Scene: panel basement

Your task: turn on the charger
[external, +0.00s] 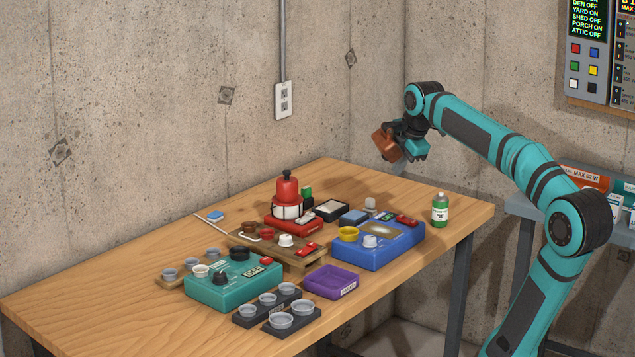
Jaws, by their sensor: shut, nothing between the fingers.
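No device in view is legibly labelled as a charger, so I cannot tell which one it is. A wall panel (589,62) at the upper right has a green-lettered screen reading DEN OFF, YARD ON, SHED OFF, PORCH ON, ATTIC OFF, above several coloured buttons. A darker panel with switches (622,50) beside it is cut off by the picture edge. On the table, a teal box (225,291) carries a sign reading OFF. A blue box (385,252) has a small display and knobs. My gripper (416,153) is shut and empty, above the table's far end, apart from these things.
The wooden table (110,290) holds a red device (287,195), a purple tray (331,282), dark holders with grey cups (268,308) and a green bottle (440,209). An outlet (283,100) is on the wall. A grey shelf (525,206) with labelled containers stands behind my arm.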

